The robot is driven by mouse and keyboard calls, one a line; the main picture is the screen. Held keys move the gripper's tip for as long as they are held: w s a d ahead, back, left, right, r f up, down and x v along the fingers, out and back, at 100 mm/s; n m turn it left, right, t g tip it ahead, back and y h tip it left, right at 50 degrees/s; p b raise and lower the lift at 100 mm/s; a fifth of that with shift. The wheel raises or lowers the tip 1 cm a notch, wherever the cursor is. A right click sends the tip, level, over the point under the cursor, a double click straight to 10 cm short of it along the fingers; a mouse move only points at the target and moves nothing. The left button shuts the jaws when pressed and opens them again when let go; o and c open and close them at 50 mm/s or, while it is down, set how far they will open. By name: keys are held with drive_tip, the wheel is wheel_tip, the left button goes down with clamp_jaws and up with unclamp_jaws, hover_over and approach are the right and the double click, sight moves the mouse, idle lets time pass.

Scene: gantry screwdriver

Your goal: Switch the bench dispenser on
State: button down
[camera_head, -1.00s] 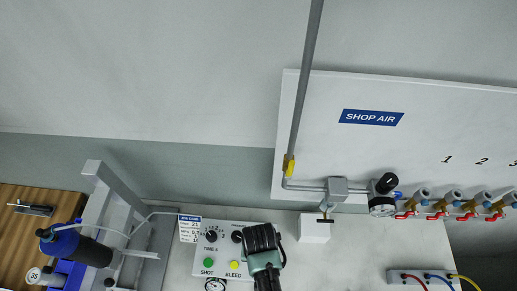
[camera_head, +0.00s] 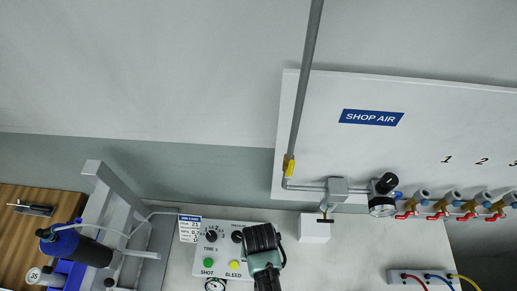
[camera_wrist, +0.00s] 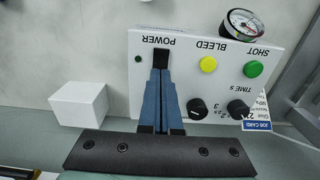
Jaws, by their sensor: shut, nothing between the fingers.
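The bench dispenser (camera_head: 221,251) is a pale panel with two black knobs, a green SHOT button (camera_head: 208,262) and a yellow BLEED button (camera_head: 234,265). In the wrist view it appears upside down. Its black POWER switch (camera_wrist: 161,57) sits under the POWER label, beside a small dark green dot (camera_wrist: 138,59). My gripper (camera_wrist: 161,72) is shut and empty, its blue fingertips right at the switch's near edge. I cannot tell whether they touch it or which way the switch is set. In the head view my gripper (camera_head: 262,243) hides the panel's right part, switch included.
A white block (camera_wrist: 80,104) stands beside the dispenser. A job card (camera_head: 189,228) is at the panel's left corner. Red-handled air valves (camera_head: 437,215) line the right wall.

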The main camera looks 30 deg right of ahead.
drive_tip(key=shift+f+b, duration=0.65)
drive_tip(key=shift+f, duration=0.3)
idle(0.4)
wheel_tip(320, 180, up, 7)
drive_tip(key=p, duration=0.7)
drive_tip(key=shift+r+p, duration=0.15)
drive_tip(key=shift+p, duration=0.2)
idle(0.4)
